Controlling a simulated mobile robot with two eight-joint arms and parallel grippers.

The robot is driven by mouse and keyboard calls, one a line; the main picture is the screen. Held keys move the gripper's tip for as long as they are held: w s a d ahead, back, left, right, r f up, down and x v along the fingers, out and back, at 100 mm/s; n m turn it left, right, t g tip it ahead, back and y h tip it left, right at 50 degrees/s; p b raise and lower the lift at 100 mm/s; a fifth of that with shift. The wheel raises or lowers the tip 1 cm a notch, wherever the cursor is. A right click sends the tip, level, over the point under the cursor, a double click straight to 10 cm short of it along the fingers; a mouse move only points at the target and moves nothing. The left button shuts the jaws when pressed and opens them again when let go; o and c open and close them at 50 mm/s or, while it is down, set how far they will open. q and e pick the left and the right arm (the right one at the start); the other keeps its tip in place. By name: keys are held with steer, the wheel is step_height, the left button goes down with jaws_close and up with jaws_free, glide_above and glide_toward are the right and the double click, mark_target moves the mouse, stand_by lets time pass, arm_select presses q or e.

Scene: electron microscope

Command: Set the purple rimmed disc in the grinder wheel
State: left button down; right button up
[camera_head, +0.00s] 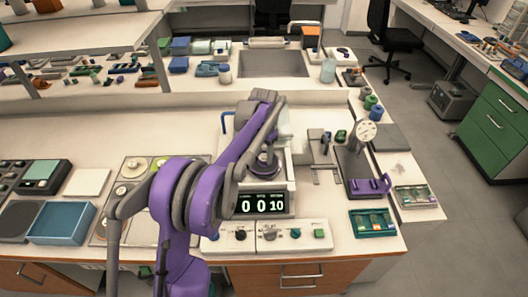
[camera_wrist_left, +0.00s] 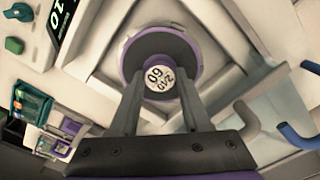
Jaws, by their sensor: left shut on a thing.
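The purple rimmed disc (camera_wrist_left: 183,48) shows in the left wrist view as a dark round plate with a purple edge and a pale, printed central knob. My left gripper (camera_wrist_left: 160,88) is shut on this knob, one finger on each side. In the head view my left gripper (camera_head: 264,153) points down into the white grinder (camera_head: 290,186), with the disc (camera_head: 262,170) below it. The grinder's square basin (camera_wrist_left: 90,50) surrounds the disc in the wrist view. The wheel under the disc is hidden, and I cannot tell whether the disc touches it. My right gripper is not in view.
The grinder's display (camera_head: 262,204) reads 0 0 10, above a control panel (camera_head: 275,236) with knobs and a green button. A dial gauge stand (camera_head: 362,160) and green tray (camera_head: 373,223) stand to the right. A blue hooked tube (camera_wrist_left: 297,136) is close to my gripper.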

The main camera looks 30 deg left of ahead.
arm_select(q)
steer(key=shift+f, duration=0.35)
stand_by(0.8)
steer(key=shift+c, duration=1.4)
jaws_free()
step_height(320, 180, up, 11)
steer(key=shift+d, duration=0.1)
steer(key=s+d+r+t, duration=0.1)
steer(key=s+d, duration=0.5)
steer(key=s, duration=0.1)
steer(key=s+d+f+n+t, duration=0.1)
steer(key=s+d+f, duration=0.2)
steer(key=s, duration=0.4)
steer(key=s+d+f+t, duration=0.2)
steer(key=s+d+f, duration=0.1)
steer(key=s, duration=0.4)
steer(key=s+d+f+n+t, duration=0.1)
steer(key=s+d+f, duration=0.2)
steer(key=s, duration=0.4)
steer(key=shift+s+f+n, duration=0.3)
steer(key=shift+s+f, duration=0.05)
steer(key=shift+s, duration=0.05)
